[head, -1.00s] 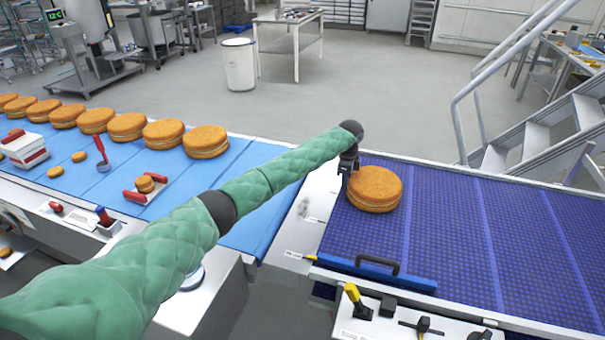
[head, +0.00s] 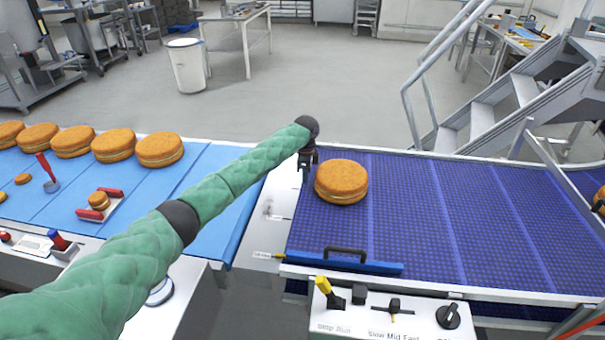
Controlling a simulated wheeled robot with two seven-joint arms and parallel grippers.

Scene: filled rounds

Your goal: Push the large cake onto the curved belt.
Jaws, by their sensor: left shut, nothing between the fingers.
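A large cake (head: 341,181), a filled orange-brown round with a pale middle layer, sits flat on the purple curved belt (head: 420,215), close to its left edge. My left gripper (head: 306,178) is just left of the cake, pointing down over the belt's edge, shut and empty. The green-sleeved left arm reaches in from the lower left. My right gripper is not in view.
Several large cakes stand in a row on the blue belt (head: 205,185) at left, with small cakes and a red-handled tool. A blue bar (head: 345,263) with a black handle lies along the purple belt's near edge, above a control panel (head: 385,318). Stairs rise behind.

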